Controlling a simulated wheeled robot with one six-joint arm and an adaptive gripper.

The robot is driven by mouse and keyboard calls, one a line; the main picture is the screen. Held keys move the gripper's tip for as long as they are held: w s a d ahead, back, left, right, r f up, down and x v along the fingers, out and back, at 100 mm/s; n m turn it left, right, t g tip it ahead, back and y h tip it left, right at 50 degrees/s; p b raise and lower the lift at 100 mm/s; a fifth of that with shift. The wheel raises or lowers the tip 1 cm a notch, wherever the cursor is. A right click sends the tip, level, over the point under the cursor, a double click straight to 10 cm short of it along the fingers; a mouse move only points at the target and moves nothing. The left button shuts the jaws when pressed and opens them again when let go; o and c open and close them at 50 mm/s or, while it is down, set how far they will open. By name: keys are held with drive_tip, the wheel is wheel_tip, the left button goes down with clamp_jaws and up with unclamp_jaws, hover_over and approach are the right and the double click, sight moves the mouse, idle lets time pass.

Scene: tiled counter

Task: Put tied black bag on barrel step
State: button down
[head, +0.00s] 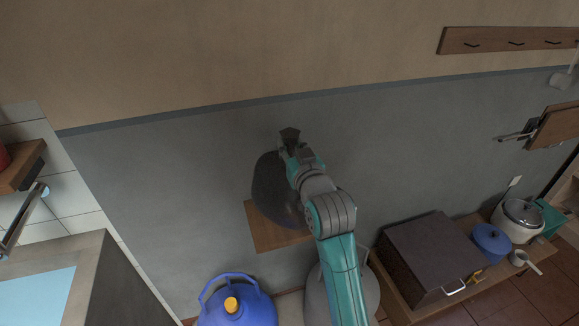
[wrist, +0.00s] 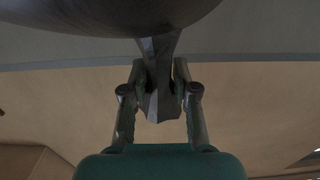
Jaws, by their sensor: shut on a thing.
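The tied black bag (head: 268,185) is a dark, rounded bag with its knotted neck at the top. My gripper (head: 292,150) is shut on that neck. In the wrist view, the neck (wrist: 159,90) runs between the two fingers of my gripper (wrist: 158,88), and the bag's dark body (wrist: 100,12) fills the top edge. The bag is over a small wooden board (head: 255,232), which looks like the barrel step, against the grey wall. I cannot tell whether the bag touches the board. My arm hides part of the bag's right side.
A blue container with a yellow cap (head: 255,303) stands below the board. A grey rounded thing (head: 315,300) is partly behind my arm. At right, a bench holds a dark box (head: 430,255), a blue pot (head: 490,242) and a cooker (head: 522,218). A grey-sided counter (head: 115,285) is at left.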

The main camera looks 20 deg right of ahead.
drive_tip(key=shift+f, duration=2.35)
drive_tip(key=c, duration=0.9)
unclamp_jaws()
drive_tip(key=shift+f, duration=0.1)
drive_tip(key=shift+r, duration=0.2)
drive_tip(key=s, duration=1.2)
